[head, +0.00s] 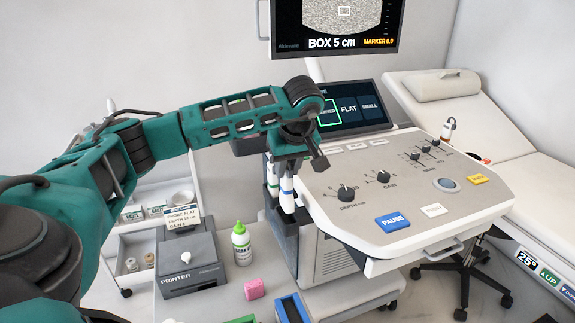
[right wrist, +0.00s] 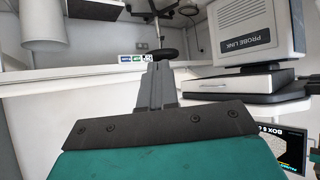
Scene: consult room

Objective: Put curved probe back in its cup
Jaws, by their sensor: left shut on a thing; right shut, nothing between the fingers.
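My left gripper (head: 297,163) reaches over the left side of the ultrasound console and points down. My right gripper (right wrist: 155,75) is shut and empty in the right wrist view, and does not show in the head view.
The console panel (head: 400,190) with knobs and buttons lies right of the probes, below a touch screen (head: 355,107). A printer (head: 188,262), a green-capped bottle (head: 241,243) and a pink block (head: 254,289) stand lower left. An exam couch (head: 500,140) is behind right.

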